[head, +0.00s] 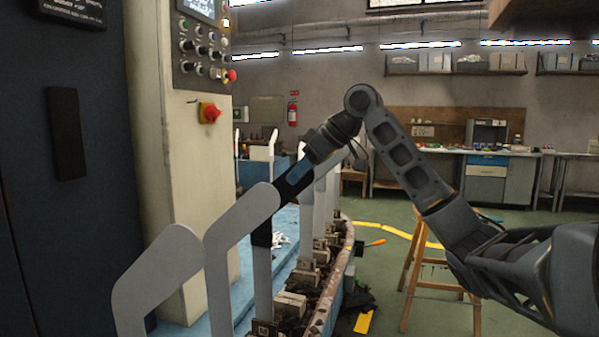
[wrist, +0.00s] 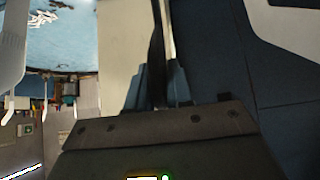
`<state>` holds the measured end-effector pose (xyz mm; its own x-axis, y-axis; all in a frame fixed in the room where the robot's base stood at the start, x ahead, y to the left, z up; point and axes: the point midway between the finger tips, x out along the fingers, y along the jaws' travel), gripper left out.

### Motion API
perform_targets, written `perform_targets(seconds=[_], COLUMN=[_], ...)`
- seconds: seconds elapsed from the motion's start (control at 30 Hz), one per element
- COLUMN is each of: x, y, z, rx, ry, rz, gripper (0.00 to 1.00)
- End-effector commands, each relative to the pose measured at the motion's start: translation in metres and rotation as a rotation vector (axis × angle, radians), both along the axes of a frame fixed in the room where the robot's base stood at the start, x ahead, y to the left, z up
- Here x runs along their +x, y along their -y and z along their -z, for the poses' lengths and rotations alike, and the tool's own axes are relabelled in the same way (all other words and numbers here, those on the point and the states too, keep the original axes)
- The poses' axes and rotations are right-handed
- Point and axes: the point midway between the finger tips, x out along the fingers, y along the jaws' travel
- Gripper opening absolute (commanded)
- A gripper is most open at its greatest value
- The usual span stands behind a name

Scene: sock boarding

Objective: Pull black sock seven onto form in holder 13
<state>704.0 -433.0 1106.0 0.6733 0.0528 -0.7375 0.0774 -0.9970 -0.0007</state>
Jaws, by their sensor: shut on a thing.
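My gripper (head: 298,174) is shut on the black sock (head: 263,231) at the upper, slanted end of a grey form (head: 263,290). The sock covers the upper part of this form, and bare grey shows below its lower edge. In the wrist view, the sock (wrist: 157,45) is a thin dark strip running between the blue fingers (wrist: 157,88). The number on the form's holder (head: 264,328) is too small to read. My gripper hides part of the sock's toe end.
Bare grey forms stand at the near left (head: 150,280) and just left of the sock (head: 225,260). More forms (head: 320,205) stand behind along the curved rim (head: 325,310). A control cabinet (head: 175,150) is close at left. A wooden stool (head: 420,270) stands at right.

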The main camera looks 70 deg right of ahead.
Motion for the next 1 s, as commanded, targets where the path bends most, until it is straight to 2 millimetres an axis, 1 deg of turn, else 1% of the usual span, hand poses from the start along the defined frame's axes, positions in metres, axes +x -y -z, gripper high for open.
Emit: perform_targets(seconds=[0.1,0.13,0.4,0.43,0.67,0.77,0.87,1.0], x=[0.0,0.0,0.0,0.0,0.0,-0.004,-0.013,-0.029], y=[0.0,0.0,0.0,0.0,0.0,0.001,0.001,0.003], z=[0.003,0.002,0.002,0.002,0.002,-0.003,-0.013,-0.03], rx=[0.0,0.0,0.0,0.0,0.0,0.0,-0.001,-0.002], ry=[0.0,0.0,0.0,0.0,0.0,0.001,0.002,0.002], rz=[0.0,0.0,0.0,0.0,0.0,0.0,0.001,0.001], gripper=[0.03,0.22,0.48,0.5,0.5,0.5,0.5,0.5])
